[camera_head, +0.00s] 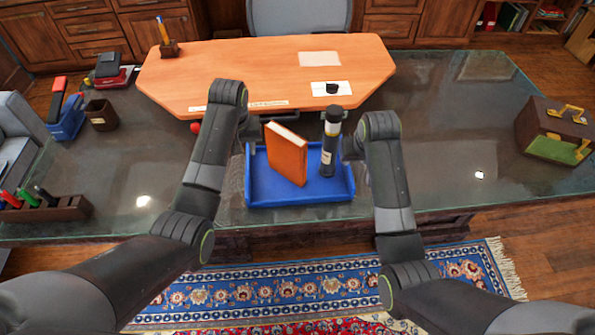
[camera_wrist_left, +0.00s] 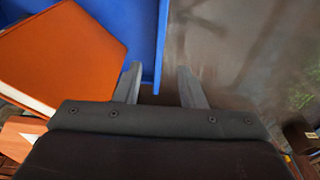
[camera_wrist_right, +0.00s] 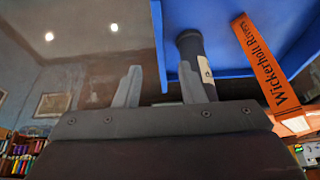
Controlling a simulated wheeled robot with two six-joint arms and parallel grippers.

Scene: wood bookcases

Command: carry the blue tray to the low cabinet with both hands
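The blue tray (camera_head: 300,196) lies on the glass-topped desk. An orange book (camera_head: 287,153) stands upright in it, left of a dark bottle (camera_head: 329,150) with a black cap. My left gripper (camera_wrist_left: 158,76) is open at the tray's left side. Its fingers are apart, and the tray's side wall (camera_wrist_left: 160,40) shows between them. My right gripper (camera_wrist_right: 158,76) is open at the tray's right side, with that side wall (camera_wrist_right: 157,45) between its fingers. Neither gripper is shut on the wall. Wooden cabinets (camera_head: 90,35) stand at the back; I cannot tell which is the low cabinet.
The glass desk (camera_head: 445,150) is bare right of the tray, up to a brown and green case (camera_head: 555,130). A wooden desktop (camera_head: 240,65) lies behind the tray. A pen rack (camera_head: 45,208) and cup (camera_head: 101,114) stand at the left. A patterned rug (camera_head: 290,288) covers the floor in front.

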